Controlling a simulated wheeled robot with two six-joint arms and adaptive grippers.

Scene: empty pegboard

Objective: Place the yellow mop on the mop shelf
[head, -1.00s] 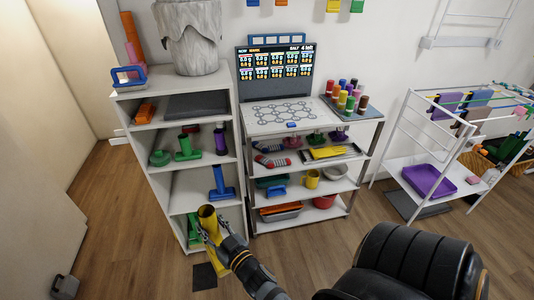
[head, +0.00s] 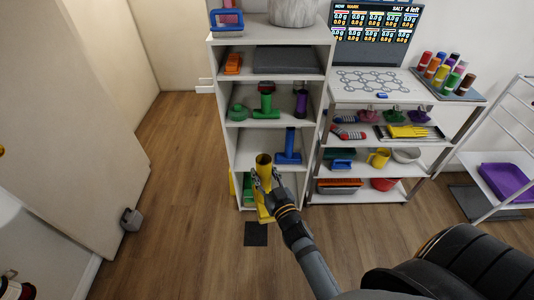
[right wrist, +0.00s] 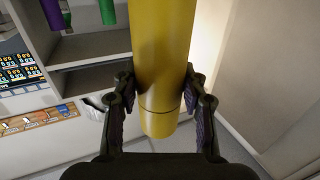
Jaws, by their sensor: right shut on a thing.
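My right gripper (head: 265,182) is shut on the yellow mop (head: 263,162) and holds it upright in front of the lower part of the white shelf unit (head: 330,110). The mop's hollow handle top shows, with its yellow base below the fingers. In the right wrist view the yellow handle (right wrist: 162,60) stands between both fingers (right wrist: 160,110). A blue mop (head: 289,146) stands on the third shelf, right of a bare stretch. Green (head: 266,103) and purple (head: 301,104) mops stand on the shelf above. My left gripper is out of view.
Green items (head: 249,186) sit on the lowest shelf, partly hidden by my gripper. A dark square (head: 256,234) lies on the floor before the unit. A rack (head: 350,170) stands close on the right. Black chair (head: 440,265) at lower right.

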